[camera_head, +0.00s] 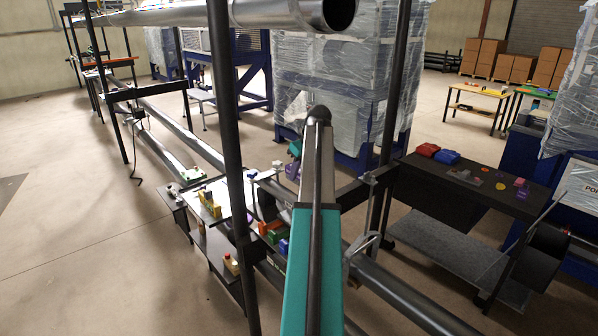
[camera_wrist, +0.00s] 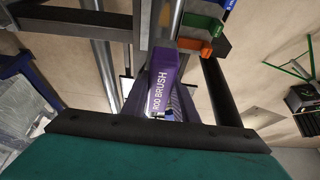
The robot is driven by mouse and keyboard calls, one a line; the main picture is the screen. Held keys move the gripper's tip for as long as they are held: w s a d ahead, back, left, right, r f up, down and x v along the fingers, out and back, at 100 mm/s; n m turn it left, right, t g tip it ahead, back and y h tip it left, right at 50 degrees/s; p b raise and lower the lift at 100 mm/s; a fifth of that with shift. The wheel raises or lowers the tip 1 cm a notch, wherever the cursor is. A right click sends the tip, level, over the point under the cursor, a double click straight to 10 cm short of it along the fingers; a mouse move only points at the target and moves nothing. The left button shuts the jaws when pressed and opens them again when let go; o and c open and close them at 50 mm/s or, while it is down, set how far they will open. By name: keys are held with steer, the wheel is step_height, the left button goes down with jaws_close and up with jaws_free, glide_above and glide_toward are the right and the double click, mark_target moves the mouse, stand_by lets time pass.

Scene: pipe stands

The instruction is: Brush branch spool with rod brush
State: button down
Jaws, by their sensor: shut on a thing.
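My gripper (camera_wrist: 160,108) is shut on the purple rod brush (camera_wrist: 163,82), whose white "ROD BRUSH" lettering faces the wrist camera. My arm hides most of the gripper there. Large grey pipes lie on the stands: an upper pipe (camera_head: 270,12) with its open end to the right, and lower pipes (camera_head: 410,300) near the floor. I cannot tell which piece is the branch spool. The brush's working end is hidden.
Dark upright posts (camera_head: 228,130) stand close to my arm on both sides. Small shelves with colored items (camera_head: 210,205) are at the left. A dark bench (camera_head: 470,185) with red and blue items stands at the right. The floor at far left is clear.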

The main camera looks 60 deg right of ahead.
steer(key=shift+f, duration=0.1)
steer(key=shift+s+f+b, duration=0.1)
steer(key=shift+f+b, duration=1.25)
steer(key=shift+f, duration=1.55)
steer(key=shift+s+r, duration=0.15)
steer(key=shift+s, duration=0.25)
steer(key=shift+s+a, duration=0.35)
steer(key=shift+s, duration=0.55)
steer(key=c, duration=2.2)
jaws_free()
jaws_close()
